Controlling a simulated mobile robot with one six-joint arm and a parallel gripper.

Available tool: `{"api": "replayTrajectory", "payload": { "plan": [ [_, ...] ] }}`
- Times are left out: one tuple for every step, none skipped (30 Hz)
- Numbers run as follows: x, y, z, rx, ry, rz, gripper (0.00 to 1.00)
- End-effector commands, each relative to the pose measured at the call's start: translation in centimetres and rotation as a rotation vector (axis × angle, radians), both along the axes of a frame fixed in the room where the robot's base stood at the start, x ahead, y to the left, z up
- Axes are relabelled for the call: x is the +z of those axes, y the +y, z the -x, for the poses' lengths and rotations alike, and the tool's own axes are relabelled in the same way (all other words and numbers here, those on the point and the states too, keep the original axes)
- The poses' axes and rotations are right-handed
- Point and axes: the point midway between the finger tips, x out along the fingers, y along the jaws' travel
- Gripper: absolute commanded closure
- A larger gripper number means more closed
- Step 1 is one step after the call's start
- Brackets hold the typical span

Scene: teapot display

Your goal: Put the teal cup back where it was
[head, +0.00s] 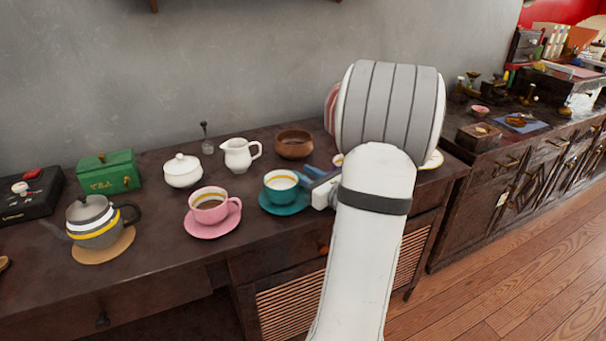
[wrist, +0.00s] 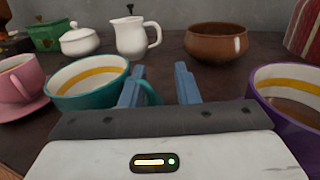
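The teal cup (head: 281,188) has a white inside with a yellow band and stands upright on a teal saucer (head: 266,203) in the head view. It also shows at the left in the wrist view (wrist: 88,86). My gripper (wrist: 160,88) is open, its blue fingers just right of the cup. The cup's handle shows between the fingers, close to the left one; I cannot tell whether they touch.
A pink cup (head: 210,206) on a pink saucer stands left of the teal one. A purple cup (wrist: 290,105) is close on the right of my gripper. A brown bowl (head: 294,144), white pitcher (head: 239,155) and white sugar bowl (head: 182,171) stand behind. A grey teapot (head: 94,221) is farther left.

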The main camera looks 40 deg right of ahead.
Motion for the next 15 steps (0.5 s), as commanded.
{"api": "replayTrajectory", "payload": {
  "plan": [
    [0.1, -0.2, 0.9, -0.005, 0.0, -0.001, 0.72],
    [0.2, -0.2, 1.5, -0.005, 0.0, -0.001, 0.72],
    [0.2, -0.3, 2.3, -0.007, 0.0, -0.002, 0.72],
    [0.2, -0.4, 3.0, -0.007, 0.0, -0.002, 0.72],
    [0.2, -0.4, 3.7, -0.007, 0.0, -0.002, 0.72],
    [0.2, -0.4, 4.6, -0.007, 0.0, -0.003, 0.72],
    [0.2, -0.5, 5.2, -0.008, 0.0, -0.002, 0.72],
    [0.2, -0.6, 5.8, -0.006, 0.0, -0.001, 0.72],
    [0.2, -0.6, 6.7, -0.007, 0.0, -0.002, 0.72],
    [0.1, -0.6, 7.2, -0.006, 0.0, -0.002, 0.72],
    [0.1, -0.7, 7.8, -0.006, 0.0, -0.002, 0.72],
    [0.1, -0.7, 8.4, -0.005, -0.001, -0.002, 0.72],
    [0.1, -0.7, 8.9, -0.005, -0.001, -0.002, 0.72],
    [0.1, -0.7, 9.3, -0.005, 0.0, -0.002, 0.72],
    [0.1, -0.7, 9.8, -0.004, 0.0, -0.002, 0.72]
  ]
}}
